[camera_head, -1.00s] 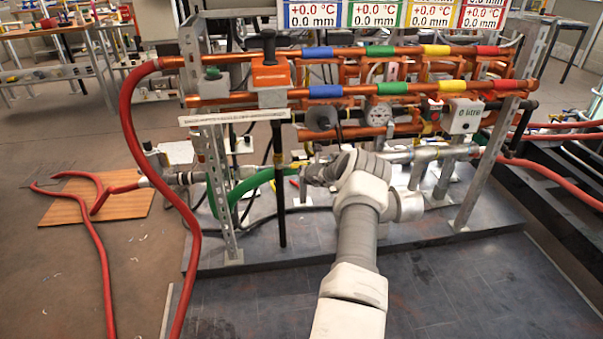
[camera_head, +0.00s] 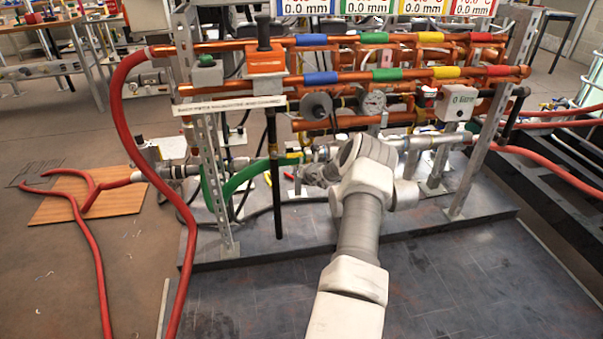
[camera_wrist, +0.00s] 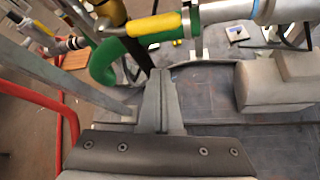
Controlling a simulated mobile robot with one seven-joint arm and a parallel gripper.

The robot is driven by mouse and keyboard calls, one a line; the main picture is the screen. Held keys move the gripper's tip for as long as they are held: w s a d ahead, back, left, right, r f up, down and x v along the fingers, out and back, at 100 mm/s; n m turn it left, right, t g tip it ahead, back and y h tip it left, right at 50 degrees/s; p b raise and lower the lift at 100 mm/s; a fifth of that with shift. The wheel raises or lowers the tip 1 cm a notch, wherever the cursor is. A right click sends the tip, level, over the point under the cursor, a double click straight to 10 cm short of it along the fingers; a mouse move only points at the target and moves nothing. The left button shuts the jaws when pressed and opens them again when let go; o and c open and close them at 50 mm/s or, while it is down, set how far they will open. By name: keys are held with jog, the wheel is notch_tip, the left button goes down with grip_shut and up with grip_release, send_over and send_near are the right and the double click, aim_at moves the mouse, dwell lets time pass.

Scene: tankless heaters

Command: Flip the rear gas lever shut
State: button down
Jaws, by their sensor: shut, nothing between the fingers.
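A yellow lever (camera_wrist: 155,25) lies along the pipework at the top of the wrist view, between a brass fitting and a green collar. A yellow part also shows by the green hose in the head view (camera_head: 294,155). A second, smaller yellow handle (camera_wrist: 41,27) shows at the wrist view's upper left. I cannot tell for certain which is the rear gas lever. My gripper (camera_wrist: 161,76) is shut and empty, its tips pointing towards the larger yellow lever with a visible gap. In the head view my wrist partly hides the pipes behind it.
A green hose (camera_wrist: 104,62) curves close to the left of my fingers. A metal upright (camera_head: 215,185) and a red hose (camera_head: 128,120) stand further left. A grey cylinder (camera_wrist: 275,88) is at the right. Open grey floor lies in front of the rack.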

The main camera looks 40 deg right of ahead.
jog(key=a+p+v, duration=0.1)
jog(key=p+v, duration=0.1)
jog(key=v, duration=0.5)
jog(key=shift+w+r, duration=0.15)
jog(key=shift+w, duration=0.2)
jog(key=shift+a, duration=0.1)
